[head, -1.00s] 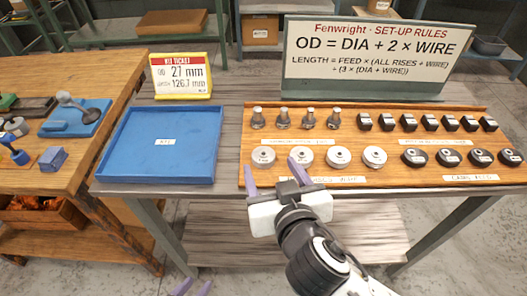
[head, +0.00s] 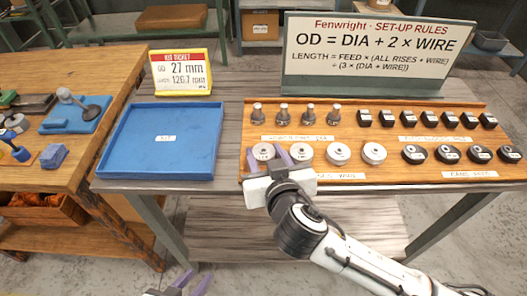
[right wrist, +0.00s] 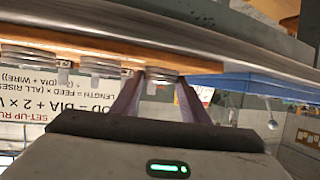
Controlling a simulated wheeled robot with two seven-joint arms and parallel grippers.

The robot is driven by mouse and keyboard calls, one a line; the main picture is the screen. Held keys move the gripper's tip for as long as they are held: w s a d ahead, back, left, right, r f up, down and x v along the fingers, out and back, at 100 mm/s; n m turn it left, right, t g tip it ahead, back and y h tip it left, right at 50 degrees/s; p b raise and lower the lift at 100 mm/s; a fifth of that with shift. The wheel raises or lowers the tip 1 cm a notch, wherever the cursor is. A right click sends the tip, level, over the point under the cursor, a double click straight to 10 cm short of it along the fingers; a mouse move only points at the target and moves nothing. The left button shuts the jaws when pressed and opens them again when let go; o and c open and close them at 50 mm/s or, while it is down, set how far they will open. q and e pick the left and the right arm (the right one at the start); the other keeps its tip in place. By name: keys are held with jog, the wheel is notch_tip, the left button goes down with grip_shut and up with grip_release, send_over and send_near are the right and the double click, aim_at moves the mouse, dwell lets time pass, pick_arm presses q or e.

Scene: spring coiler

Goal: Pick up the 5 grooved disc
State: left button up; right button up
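Pale grooved discs sit in a row at the front of the wooden rack (head: 400,176). The leftmost disc (head: 263,151), the second (head: 301,153), the third (head: 338,154) and the fourth (head: 374,153) have marks too small to read. My right gripper (head: 267,156) is open, its purple fingers on either side of the leftmost disc. In the right wrist view this disc (right wrist: 162,76) shows between the spread fingertips; contact cannot be told. My left gripper (head: 190,281) is open and empty at the bottom edge, low in front of the table.
Black discs (head: 447,153), black blocks (head: 411,119) and metal pegs (head: 283,114) stand on the same rack. An empty blue tray (head: 160,171) lies left of it, with a ticket sign (head: 181,73) behind. A rules board (head: 375,55) stands behind the rack.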

jog(key=shift+r, duration=0.1)
jog(key=c, duration=0.4)
